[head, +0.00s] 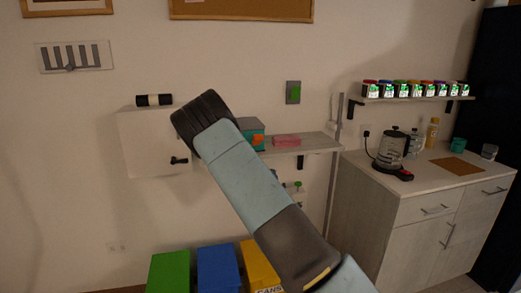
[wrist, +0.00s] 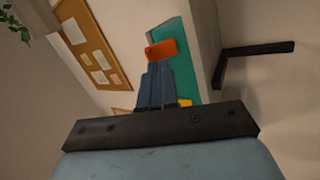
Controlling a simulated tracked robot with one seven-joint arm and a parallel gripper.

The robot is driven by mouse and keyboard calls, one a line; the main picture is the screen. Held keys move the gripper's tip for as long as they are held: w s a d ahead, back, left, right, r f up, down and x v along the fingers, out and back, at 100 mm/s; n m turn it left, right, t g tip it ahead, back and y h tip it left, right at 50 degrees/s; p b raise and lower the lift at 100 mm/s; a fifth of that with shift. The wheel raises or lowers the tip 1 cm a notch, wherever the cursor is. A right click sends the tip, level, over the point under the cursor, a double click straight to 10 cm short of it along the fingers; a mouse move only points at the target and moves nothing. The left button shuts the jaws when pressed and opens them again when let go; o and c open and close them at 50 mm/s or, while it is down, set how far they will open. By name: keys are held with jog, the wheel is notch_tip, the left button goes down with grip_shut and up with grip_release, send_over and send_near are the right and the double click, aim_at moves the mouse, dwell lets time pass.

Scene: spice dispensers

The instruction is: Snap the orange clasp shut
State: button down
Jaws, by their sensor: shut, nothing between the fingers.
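A teal box (head: 246,124) sits on the wall shelf, partly hidden behind my arm. Its orange clasp (head: 258,140) shows on the side facing me. In the wrist view the teal box (wrist: 182,62) is tilted by the camera's angle, and the orange clasp (wrist: 161,48) stands out from it. My gripper (wrist: 158,66) is shut and empty, its fingertips just short of the clasp in the picture. I cannot tell whether they touch it. A small yellow part (wrist: 185,102) shows beside the fingers. In the head view my arm hides the fingers.
A pink block (head: 286,140) lies on the shelf (head: 310,144), right of the box. A white wall panel with a black handle (head: 179,160) is at left. Green, blue and yellow bins (head: 169,272) stand below. A counter with a kettle (head: 392,151) is at right.

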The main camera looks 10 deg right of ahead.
jog(key=n, duration=0.1)
jog(key=a+r+n+y, duration=0.1)
jog(key=n+t+y, duration=0.1)
jog(key=shift+w+a+r+n, duration=0.25)
jog(key=shift+a+n, duration=0.05)
jog(key=shift+n, duration=0.1)
jog(key=shift+w, duration=0.2)
jog(key=r+x, duration=0.1)
jog(key=x, duration=0.9)
jog(key=shift+a+r+y, duration=0.4)
dwell(0.6)
